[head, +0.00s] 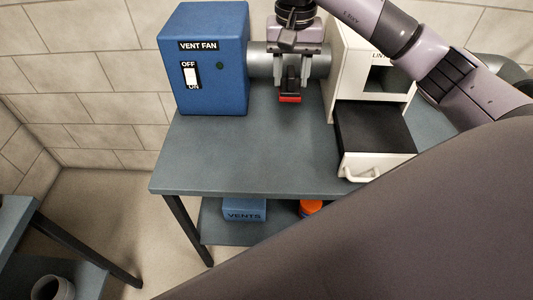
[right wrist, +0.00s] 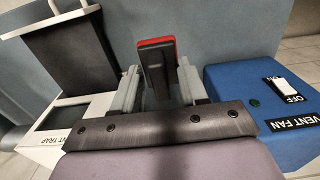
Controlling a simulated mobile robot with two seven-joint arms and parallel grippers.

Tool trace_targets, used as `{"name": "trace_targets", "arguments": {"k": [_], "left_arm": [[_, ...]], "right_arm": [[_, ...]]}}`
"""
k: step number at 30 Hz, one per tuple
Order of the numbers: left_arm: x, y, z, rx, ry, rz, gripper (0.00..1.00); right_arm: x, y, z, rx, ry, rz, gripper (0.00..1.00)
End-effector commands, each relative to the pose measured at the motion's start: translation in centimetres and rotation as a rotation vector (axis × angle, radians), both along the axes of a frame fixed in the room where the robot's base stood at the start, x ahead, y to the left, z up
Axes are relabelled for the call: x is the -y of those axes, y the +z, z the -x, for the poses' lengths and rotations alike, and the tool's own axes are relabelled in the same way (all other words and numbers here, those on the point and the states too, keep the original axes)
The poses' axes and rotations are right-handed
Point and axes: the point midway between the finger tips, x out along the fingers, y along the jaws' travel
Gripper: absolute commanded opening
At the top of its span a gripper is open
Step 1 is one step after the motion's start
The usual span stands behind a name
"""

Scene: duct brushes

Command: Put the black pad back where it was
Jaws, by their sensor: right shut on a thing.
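The black pad (right wrist: 158,62), a small dark block with a red edge, is between the fingers of my right gripper (right wrist: 157,84) in the right wrist view. In the head view, my right gripper (head: 291,80) points down in front of the silver duct, and the pad's red end (head: 289,98) shows below the fingers. The gripper is shut on the pad and appears to hold it above the grey table (head: 240,165). My left gripper is not in view.
A blue vent fan box (head: 208,75) stands left of the silver duct (head: 262,60). Right of it is a white lint trap (head: 343,70) with its dark-floored drawer (head: 372,130) pulled out. A blue VENTS box (head: 244,211) and an orange-lidded jar (head: 310,208) sit below. The table's front left is clear.

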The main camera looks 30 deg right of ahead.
Motion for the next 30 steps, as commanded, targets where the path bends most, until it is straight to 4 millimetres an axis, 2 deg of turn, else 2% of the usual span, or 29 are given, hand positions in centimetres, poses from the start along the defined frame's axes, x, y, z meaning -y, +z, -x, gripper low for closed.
{"name": "trace_targets", "arguments": {"k": [5,19,22,30], "left_arm": [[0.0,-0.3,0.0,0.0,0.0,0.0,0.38],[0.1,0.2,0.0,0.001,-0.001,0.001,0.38],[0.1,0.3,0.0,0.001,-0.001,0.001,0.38],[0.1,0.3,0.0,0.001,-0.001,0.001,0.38]], "right_arm": [[0.0,-1.9,0.0,-0.006,-0.004,-0.001,0.14],[0.1,-13.4,0.1,-0.007,-0.005,-0.002,0.14],[0.0,-14.8,0.0,-0.003,-0.006,-0.002,0.14],[0.1,-16.9,0.1,-0.004,-0.005,0.0,0.14]]}}
